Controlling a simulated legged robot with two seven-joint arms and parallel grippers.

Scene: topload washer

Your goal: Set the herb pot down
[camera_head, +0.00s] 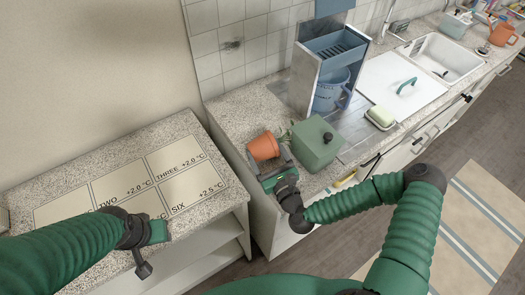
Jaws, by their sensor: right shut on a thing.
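The herb pot is an orange terracotta pot (263,146), tilted, at the left end of the speckled counter in the head view. My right gripper (276,168) is at its lower right side, shut on it. A little greenery shows behind the gripper, beside the pot. I cannot tell whether the pot's base touches the counter. My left gripper (156,232) is over the front edge of the lower left worktop, away from the pot. Its fingers do not show clearly enough to tell open from shut.
A green box with a black knob (316,146) stands close right of the pot. A blue jug (331,91) sits in a holder behind. The left worktop (215,193) has a numbered grid and is clear. A gap separates it from the counter (231,116).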

